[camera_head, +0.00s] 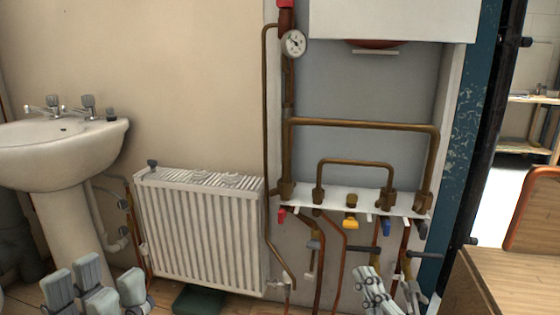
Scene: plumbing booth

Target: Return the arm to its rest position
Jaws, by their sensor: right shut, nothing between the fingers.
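My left gripper (95,285) is at the bottom left, in front of the sink pedestal and the floor. Its grey finger pads stand apart with nothing seen between them, so it is open. My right gripper (372,289) is at the bottom, right of centre, in front of the lower pipes. Its grey fingers are close together, shut and empty. Most of both arms lies below the picture edge and is hidden.
A white sink (62,150) stands at the left, and a white radiator (200,235) hangs on the wall between the grippers. Copper pipes (360,124) and a valve rail (335,202) are behind the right gripper. A wooden bench (515,285) is at the lower right.

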